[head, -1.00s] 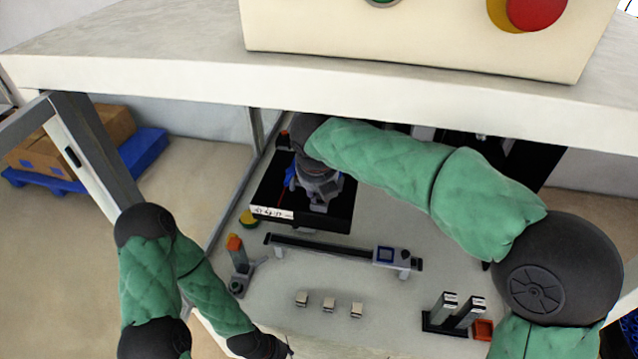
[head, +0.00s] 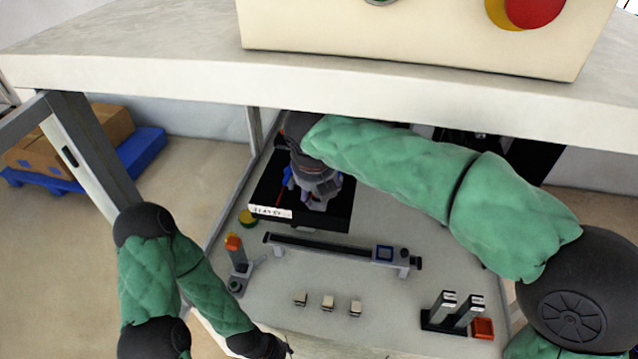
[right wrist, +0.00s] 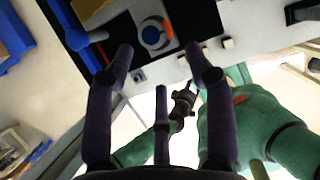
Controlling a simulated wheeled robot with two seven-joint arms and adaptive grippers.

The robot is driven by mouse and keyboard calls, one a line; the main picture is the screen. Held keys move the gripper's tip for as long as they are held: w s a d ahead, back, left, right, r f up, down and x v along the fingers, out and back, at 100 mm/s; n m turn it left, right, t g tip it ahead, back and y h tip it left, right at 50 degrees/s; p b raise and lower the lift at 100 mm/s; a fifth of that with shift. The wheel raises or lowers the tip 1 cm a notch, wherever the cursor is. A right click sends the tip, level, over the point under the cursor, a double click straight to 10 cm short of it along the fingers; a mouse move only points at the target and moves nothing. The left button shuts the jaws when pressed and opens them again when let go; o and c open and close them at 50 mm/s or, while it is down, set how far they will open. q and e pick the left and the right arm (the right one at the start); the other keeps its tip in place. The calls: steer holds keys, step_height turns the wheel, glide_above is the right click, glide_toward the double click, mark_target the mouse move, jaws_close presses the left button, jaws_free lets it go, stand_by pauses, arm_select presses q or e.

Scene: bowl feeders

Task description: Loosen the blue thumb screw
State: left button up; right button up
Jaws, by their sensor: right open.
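The blue thumb screw (head: 288,177) shows as a small blue patch at the left of a black unit (head: 262,197), partly hidden by my right gripper. In the right wrist view a blue part (right wrist: 76,40), which looks like the screw, lies left of the fingers beside a thin red rod. My right gripper (head: 318,198) points down over the black unit.
A beige box with buttons (head: 400,45) stands on the shelf (head: 150,75) above my right arm. A dark rail (head: 325,246), several small blocks (head: 328,303), an orange-topped post (head: 235,255) and a black holder (head: 432,322) are on the table.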

steer(key=s, duration=1)
steer(key=shift+a, duration=0.45)
